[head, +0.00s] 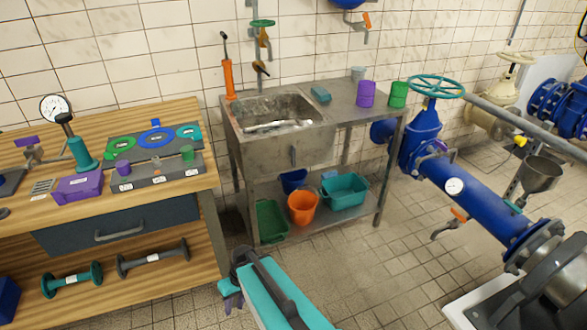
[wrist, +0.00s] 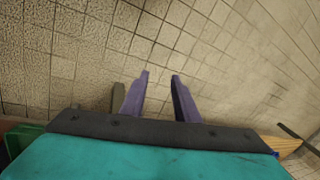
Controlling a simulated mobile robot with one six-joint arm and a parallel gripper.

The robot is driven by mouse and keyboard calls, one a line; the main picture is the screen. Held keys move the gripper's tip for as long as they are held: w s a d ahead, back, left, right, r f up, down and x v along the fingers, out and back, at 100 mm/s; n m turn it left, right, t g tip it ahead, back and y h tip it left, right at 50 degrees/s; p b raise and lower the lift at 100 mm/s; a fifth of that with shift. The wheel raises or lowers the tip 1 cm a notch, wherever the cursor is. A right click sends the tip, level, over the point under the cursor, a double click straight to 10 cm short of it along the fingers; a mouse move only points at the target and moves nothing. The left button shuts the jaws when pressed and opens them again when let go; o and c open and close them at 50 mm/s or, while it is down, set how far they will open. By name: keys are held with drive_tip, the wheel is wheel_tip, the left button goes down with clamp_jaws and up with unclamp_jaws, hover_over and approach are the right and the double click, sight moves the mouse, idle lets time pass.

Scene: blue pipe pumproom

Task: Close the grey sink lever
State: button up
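The grey steel sink (head: 290,138) stands against the tiled wall in the head view. My gripper (head: 231,296) is low at the bottom of the head view, in front of and below the sink, well apart from the lever. In the wrist view its two purple fingers (wrist: 161,80) are spread apart with only tiles between them. The lever is not seen in the wrist view.
A wooden workbench (head: 208,180) with gauges and blocks stands left of the sink. An orange bucket (head: 302,208), a teal tub (head: 345,190) and a green crate (head: 271,221) sit on the sink's lower shelf. A blue pipe (head: 480,205) runs at right. Tiled floor is clear between.

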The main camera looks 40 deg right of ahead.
drive_tip(key=w+d+r+m+t+h+b, duration=0.1)
drive_tip(key=w+d+r+t+b, duration=0.4)
drive_tip(key=w+d+b, duration=0.5)
drive_tip(key=w+d+r+t+h+b, duration=0.1)
drive_tip(key=w+d+r+t+b, duration=0.55)
drive_tip(key=d, duration=0.55)
drive_tip(key=s+d+r+m+t+h+b, duration=0.1)
drive_tip(key=s+d+r+t+h+b, duration=0.1)
drive_tip(key=d+r+b, duration=0.6)
drive_tip(key=s+d+r+m+t+h+b, duration=0.1)
drive_tip(key=s+d+r+t+h+b, duration=0.2)
drive_tip(key=d, duration=1)
wheel_tip(320, 180, up, 6)
drive_tip(key=s+h+b, duration=0.2)
drive_tip(key=b, duration=0.5)
drive_tip(key=shift+s+f, duration=0.2)
drive_tip(key=shift+f, duration=0.05)
drive_tip(key=shift+w+d, duration=0.1)
